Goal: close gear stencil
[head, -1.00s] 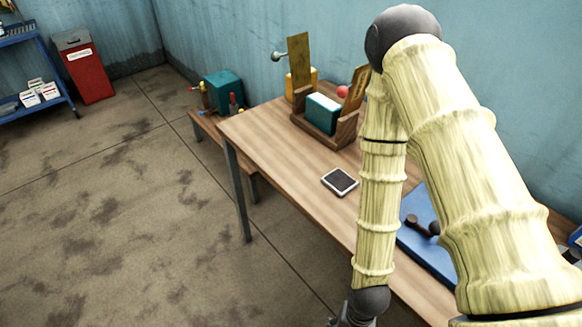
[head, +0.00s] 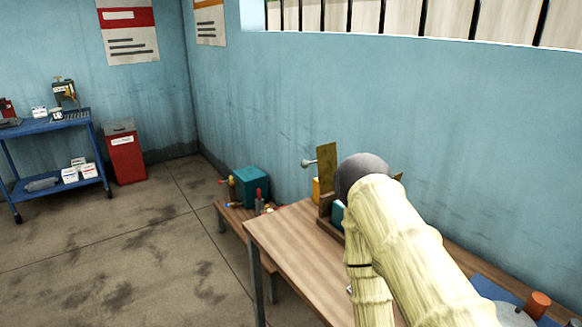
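A thin brass-coloured plate (head: 327,166) stands upright and raised at the far end of the wooden table. A small grey knob (head: 307,163) shows at its left. It rises at a brown wooden holder (head: 325,207), which is mostly hidden behind my arm. I cannot make out a gear pattern, so I cannot tell whether this plate is the gear stencil. A sliver of teal block (head: 337,213) shows in the holder.
The wooden table (head: 285,248) has clear top left of my arm. An orange-red cylinder (head: 538,304) stands at lower right. A low bench (head: 236,220) holds a teal box (head: 250,185). A red bin (head: 126,158) and blue shelf cart (head: 50,130) stand far left. The left floor is open.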

